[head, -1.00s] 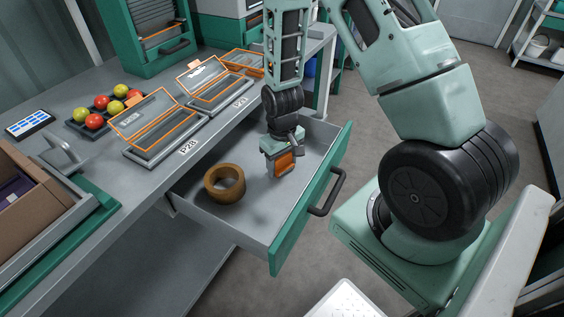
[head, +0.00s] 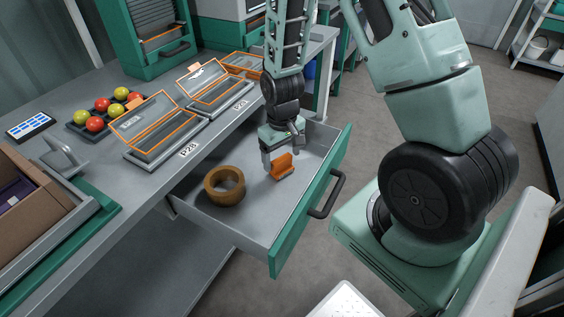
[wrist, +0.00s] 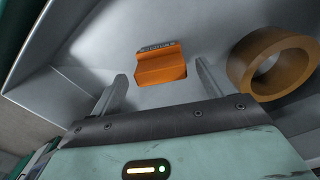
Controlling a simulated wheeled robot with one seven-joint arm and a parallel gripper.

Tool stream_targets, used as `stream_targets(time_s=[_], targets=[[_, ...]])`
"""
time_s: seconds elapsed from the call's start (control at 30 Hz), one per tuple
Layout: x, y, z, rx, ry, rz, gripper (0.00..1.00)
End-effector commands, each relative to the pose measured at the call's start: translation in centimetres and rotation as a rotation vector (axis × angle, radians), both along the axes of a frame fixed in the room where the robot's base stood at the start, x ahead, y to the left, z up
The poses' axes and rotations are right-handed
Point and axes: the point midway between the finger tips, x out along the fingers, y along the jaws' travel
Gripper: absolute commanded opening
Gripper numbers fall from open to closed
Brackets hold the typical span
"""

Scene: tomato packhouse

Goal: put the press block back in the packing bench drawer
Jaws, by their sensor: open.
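The orange press block (head: 283,166) rests on the floor of the open packing bench drawer (head: 262,231). In the wrist view the press block (wrist: 160,68) lies just beyond and between the fingertips, with clear space on both sides. My gripper (head: 280,162) is open and empty, right above and beside the block inside the drawer; in the wrist view its two fingers (wrist: 160,85) are spread apart. A brown tape roll (head: 224,186) lies in the same drawer to the left of the block, and it also shows in the wrist view (wrist: 274,64).
The drawer's green front with a dark handle (head: 327,195) sticks out from the bench (head: 120,200). On the bench top are orange-framed clear-lid cases (head: 160,128), a tray of tomatoes (head: 98,118), a tablet (head: 30,125) and a cardboard box (head: 30,200).

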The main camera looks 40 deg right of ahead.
Motion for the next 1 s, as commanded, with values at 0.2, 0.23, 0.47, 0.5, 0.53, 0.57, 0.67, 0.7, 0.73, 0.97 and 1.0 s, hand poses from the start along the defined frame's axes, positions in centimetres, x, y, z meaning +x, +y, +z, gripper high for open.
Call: stream_targets(time_s=[0.2,0.23,0.47,0.5,0.53,0.57,0.67,0.7,0.73,0.97,1.0], targets=[[0.1,0.0,4.9,-0.001,-0.005,0.001,0.80],[0.0,0.0,5.4,0.000,-0.004,0.001,0.80],[0.0,0.1,7.9,0.000,-0.002,0.002,0.80],[0.0,0.4,8.2,0.002,-0.002,0.008,0.80],[-0.1,0.9,8.6,0.005,-0.003,0.017,0.80],[-0.2,1.7,9.0,0.010,-0.004,0.032,0.80],[-1.1,6.5,11.3,0.036,-0.016,0.131,0.80],[-2.0,9.0,12.5,0.048,-0.019,0.188,0.80],[-2.9,10.9,13.5,0.056,-0.022,0.234,0.80],[-12.8,21.0,19.0,0.071,-0.020,0.570,0.80],[-14.3,21.8,19.5,0.065,-0.020,0.611,0.80]])
